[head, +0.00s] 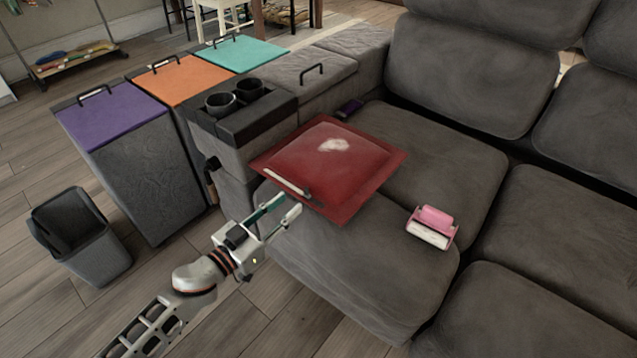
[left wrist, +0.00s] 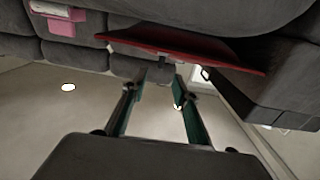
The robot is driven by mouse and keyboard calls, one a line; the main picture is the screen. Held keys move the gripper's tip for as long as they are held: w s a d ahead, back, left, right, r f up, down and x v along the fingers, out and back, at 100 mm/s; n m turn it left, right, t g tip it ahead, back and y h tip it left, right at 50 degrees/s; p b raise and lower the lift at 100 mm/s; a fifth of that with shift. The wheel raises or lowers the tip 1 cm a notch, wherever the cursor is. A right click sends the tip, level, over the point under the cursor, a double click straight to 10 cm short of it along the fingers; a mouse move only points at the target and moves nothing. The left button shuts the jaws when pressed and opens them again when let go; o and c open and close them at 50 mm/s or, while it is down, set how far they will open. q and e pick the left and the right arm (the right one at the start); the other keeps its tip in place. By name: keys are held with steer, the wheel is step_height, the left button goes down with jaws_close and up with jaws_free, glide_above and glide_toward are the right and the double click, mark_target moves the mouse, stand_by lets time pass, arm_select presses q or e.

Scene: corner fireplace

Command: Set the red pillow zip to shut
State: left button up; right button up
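The red pillow (head: 365,165) lies on the grey sofa seat, with a pale patch on its top. A pale strip (head: 285,183), which looks like its zip, runs along the near left edge. A small greyish piece (head: 308,194), perhaps the zip slider, is at the strip's right end. My left gripper (head: 287,203) is open and empty just in front of this edge, close to the strip's right end; contact cannot be told. In the left wrist view, the parted fingers (left wrist: 163,80) point towards the pillow's red edge (left wrist: 215,54). My right gripper is not in view.
A pink and white roller-like object (head: 433,226) lies on the seat right of the pillow. A dark console with two cup holders (head: 235,98) stands behind left. Purple (head: 110,114), orange and teal lidded boxes and an open bin (head: 95,255) stand left. Floor between bin and sofa is clear.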

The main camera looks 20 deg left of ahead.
mark_target(305, 189)
arm_select(q)
steer(key=b+x, duration=0.1)
steer(key=x, duration=0.5)
steer(key=shift+w+d+f, duration=0.1)
steer(key=shift+w, duration=0.25)
steer(key=shift+w+d, duration=0.2)
steer(key=shift+w, duration=0.4)
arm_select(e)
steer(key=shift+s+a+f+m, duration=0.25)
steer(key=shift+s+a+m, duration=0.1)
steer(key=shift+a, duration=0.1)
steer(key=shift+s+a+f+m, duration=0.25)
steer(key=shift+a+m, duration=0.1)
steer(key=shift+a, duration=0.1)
arm_select(q)
jaws_close()
